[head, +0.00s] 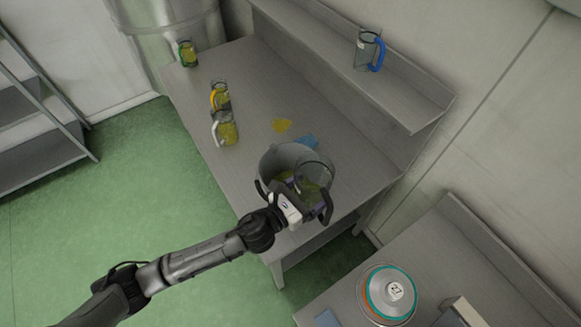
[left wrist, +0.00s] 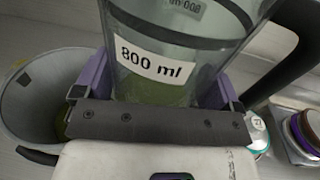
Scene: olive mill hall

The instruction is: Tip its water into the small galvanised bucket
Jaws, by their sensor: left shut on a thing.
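The galvanised bucket (head: 269,162) stands on the bench near its front end. Its grey wall and a dark handle also show at the left of the left wrist view (left wrist: 30,88). My left gripper (head: 296,192) is shut on a clear jug (head: 319,171) with a dark handle, which overlaps the bucket's right side in the head view. In the left wrist view the jug (left wrist: 185,48) carries an "800 ml" label, with purple finger pads on both sides. Yellow-green shows low in the jug and in the bucket. I cannot tell how far the jug is tilted. My right gripper is not in view.
A yellow-handled jug (head: 220,96), a white-handled jug (head: 227,132) and a green-handled jug (head: 188,54) stand along the bench's left side. A blue-handled jug (head: 367,52) is on the shelf.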

